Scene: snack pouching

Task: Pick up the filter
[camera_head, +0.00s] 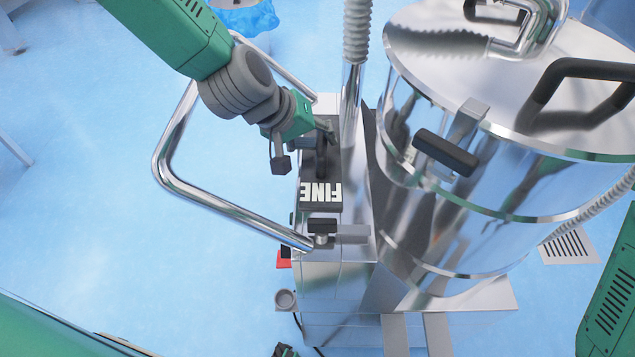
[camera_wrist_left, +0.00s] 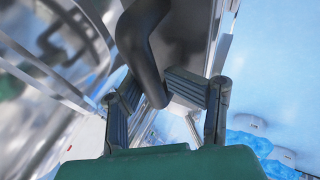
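The filter (camera_head: 321,194) is a dark block with white letters reading FINE, upside down in the head view, and a black handle at its far end. It sits on the narrow metal housing beside the large drum. My left gripper (camera_head: 322,136) is at this handle. In the left wrist view, the black handle (camera_wrist_left: 150,55) runs between the two ribbed fingers of my left gripper (camera_wrist_left: 152,88), which lean in on it from both sides and appear to touch it. The filter's far side is partly hidden by the gripper.
A shiny metal drum (camera_head: 455,215) with a lid and black handles stands right of the filter. A bent metal push bar (camera_head: 225,207) loops around my left arm's side. A corrugated hose (camera_head: 357,30) rises behind. A black knob (camera_head: 322,227) is in front of the filter.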

